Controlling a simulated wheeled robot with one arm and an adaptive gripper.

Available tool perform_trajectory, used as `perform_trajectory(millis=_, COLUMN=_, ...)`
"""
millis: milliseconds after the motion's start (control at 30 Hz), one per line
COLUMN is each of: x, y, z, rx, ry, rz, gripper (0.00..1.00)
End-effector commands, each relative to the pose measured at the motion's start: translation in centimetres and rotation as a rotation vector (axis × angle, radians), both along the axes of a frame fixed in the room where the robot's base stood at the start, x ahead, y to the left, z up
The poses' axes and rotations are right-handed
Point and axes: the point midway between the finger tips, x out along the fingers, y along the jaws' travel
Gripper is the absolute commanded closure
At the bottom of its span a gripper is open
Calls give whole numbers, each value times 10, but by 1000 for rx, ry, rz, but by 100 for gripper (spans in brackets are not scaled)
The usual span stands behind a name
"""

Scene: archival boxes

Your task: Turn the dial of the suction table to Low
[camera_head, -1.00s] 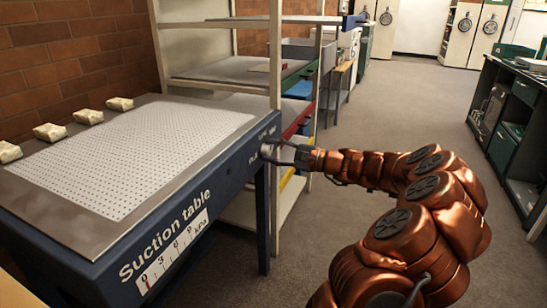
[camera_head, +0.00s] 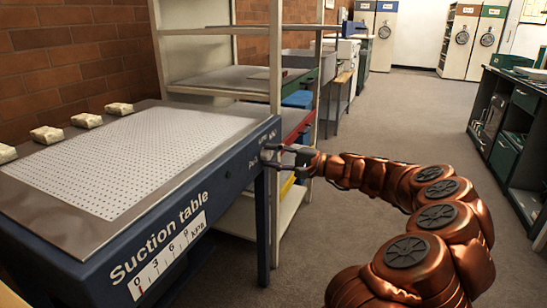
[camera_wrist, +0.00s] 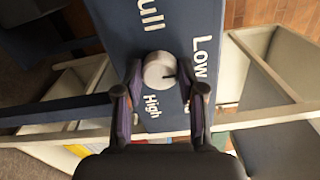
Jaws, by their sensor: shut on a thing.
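The suction table (camera_head: 60,243) stands at left, blue with a perforated top. A gauge (camera_head: 165,262) marked 0, 3, 6, 9 kPa is on its front, with a red mark near 0. The round white dial (camera_wrist: 156,70) is on the blue end panel, among the words Low at upper right, High below and one ending in "ull" above. Its dark pointer line points right, toward the lower end of Low. My gripper (camera_wrist: 164,80) is shut on the dial, one finger on each side; the right finger partly covers the panel near Low. In the head view my gripper (camera_head: 287,157) reaches the panel from the right.
Several small pale bags (camera_head: 47,134) lie along the table's back edge. A shelf unit (camera_head: 285,110) stands just behind the table's end. A dark workbench (camera_head: 512,130) is at right. The grey floor (camera_head: 415,120) between is clear.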

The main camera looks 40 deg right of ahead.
Motion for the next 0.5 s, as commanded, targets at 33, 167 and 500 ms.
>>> perform_trajectory(millis=33, x=0, y=0, z=-1, rx=0, ry=1, rz=-1, gripper=96)
perform_trajectory(millis=167, x=0, y=0, z=-1, rx=0, ry=1, rz=0, gripper=59)
perform_trajectory(millis=500, x=0, y=0, z=0, rx=1, ry=1, rz=0, gripper=36)
